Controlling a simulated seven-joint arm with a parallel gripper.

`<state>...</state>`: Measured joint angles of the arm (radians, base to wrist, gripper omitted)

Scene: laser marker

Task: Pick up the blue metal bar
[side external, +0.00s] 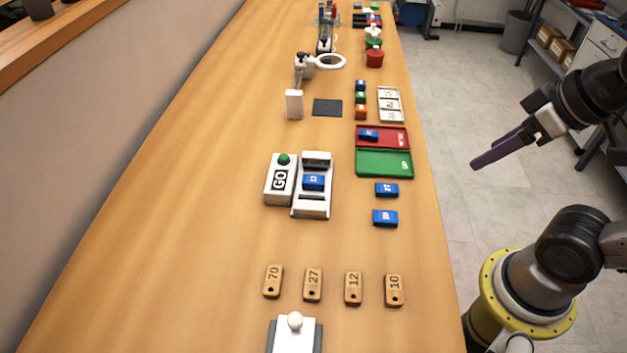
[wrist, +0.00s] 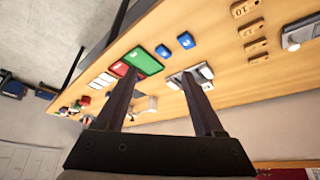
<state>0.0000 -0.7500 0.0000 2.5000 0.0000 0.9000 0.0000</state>
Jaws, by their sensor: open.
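Several blue bars are in the side view. Two lie on the bare wood near the right edge: one bar (side external: 386,190) and a nearer one (side external: 385,218). They also show in the wrist view as two blue blocks (wrist: 163,51) (wrist: 187,40). Another blue bar (side external: 313,182) sits in the white marker machine (side external: 312,207), and another (side external: 368,134) lies in the red tray (side external: 398,143). The bars carry white markings too small to read surely. My gripper (side external: 476,163) is open and empty, raised off the table's right side, apart from all bars.
A green tray (side external: 384,163) adjoins the red one. A white box with a green GO button (side external: 280,180) stands beside the machine. Several numbered wooden tags (side external: 313,285) lie nearer. A ring-shaped lamp (side external: 331,62) stands farther back.

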